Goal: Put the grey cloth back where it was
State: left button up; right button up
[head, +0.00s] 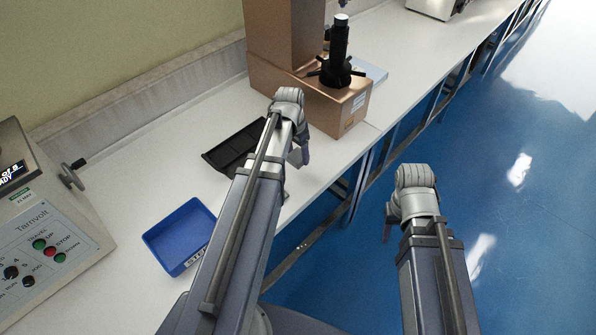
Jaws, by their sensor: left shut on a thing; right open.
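My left gripper (304,152) is over the white bench's front part, just right of the black tray and in front of the brown machine's base. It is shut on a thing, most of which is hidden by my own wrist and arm. I take this to be the grey cloth, but I cannot make out its shape clearly. My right gripper (387,226) is open, over the blue floor to the right of the bench; its fingers are mostly hidden behind my wrist.
A black tray (222,157) and a blue bin (163,228) stand on the bench. A Tarnvolt tester (42,228) with a crank stands at left. A brown machine (283,45) with a black spindle (338,45) stands at the back. The bench (130,170) is clear between tester and tray.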

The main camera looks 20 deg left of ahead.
aim_at(297, 173)
pick_arm(q)
notch_tip(297, 173, down, 2)
jog(key=shift+f+b, duration=0.1)
jog(key=shift+b, duration=0.3)
pick_arm(e)
notch_tip(297, 173, down, 2)
jog(key=shift+f, duration=0.1)
pick_arm(q)
notch_tip(297, 173, down, 4)
jog(key=b, duration=0.3)
jog(key=shift+r+b, duration=0.25)
jog(key=shift+b, duration=0.1)
pick_arm(e)
notch_tip(297, 173, down, 4)
jog(key=shift+r, duration=0.2)
pick_arm(q)
jog(key=shift+f, duration=0.2)
jog(key=o, duration=1.2)
pick_arm(e)
jog(key=shift+f, duration=0.15)
pick_arm(q)
jog(key=shift+r, duration=0.2)
